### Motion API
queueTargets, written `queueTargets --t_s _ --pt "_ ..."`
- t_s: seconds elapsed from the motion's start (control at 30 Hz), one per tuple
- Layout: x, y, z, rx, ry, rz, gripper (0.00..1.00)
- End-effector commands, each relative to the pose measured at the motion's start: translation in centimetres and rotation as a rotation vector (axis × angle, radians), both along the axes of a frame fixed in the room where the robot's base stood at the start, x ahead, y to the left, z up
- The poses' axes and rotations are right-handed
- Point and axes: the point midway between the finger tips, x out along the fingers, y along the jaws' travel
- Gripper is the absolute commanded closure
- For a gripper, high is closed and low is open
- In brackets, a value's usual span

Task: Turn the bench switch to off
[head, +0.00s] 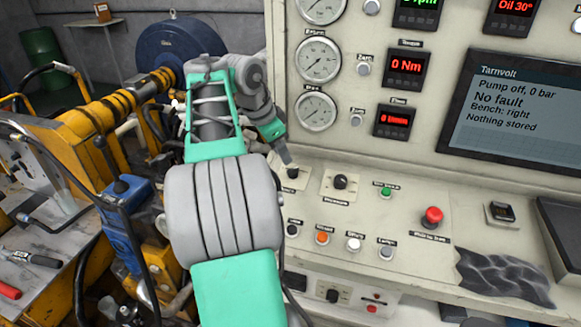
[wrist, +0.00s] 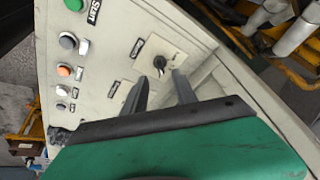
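The bench switch appears to be the black rotary knob (head: 292,172) on a pale plate at the left of the sloping panel; its label is too small and partly covered to read. It also shows in the wrist view (wrist: 159,62), just beyond my fingertips. My gripper (head: 286,160) is right at this knob in the head view. In the wrist view, the two fingers of my gripper (wrist: 160,76) stand apart with a gap between them, pointing at the knob. I cannot tell whether they touch it. The display (head: 515,110) reads "Bench: right", "Pump off, 0 bar", "No fault".
A second rotary knob (head: 340,182) sits close to the right. Below are an orange button (head: 322,237) and a white button (head: 353,244); a red mushroom button (head: 432,217) is farther right. Gauges and red readouts fill the upright panel. Yellow machinery (head: 110,105) stands at left.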

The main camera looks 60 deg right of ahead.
Motion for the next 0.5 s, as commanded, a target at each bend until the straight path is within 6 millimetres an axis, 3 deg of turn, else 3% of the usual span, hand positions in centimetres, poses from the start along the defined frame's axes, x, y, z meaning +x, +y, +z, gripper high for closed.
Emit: queueTargets --t_s 0.3,0.5 --pt "-1.1 -2.0 -4.7 -0.001 -0.003 -0.019 0.66" --pt "-1.4 -3.0 -6.8 -0.002 -0.004 -0.016 0.66"
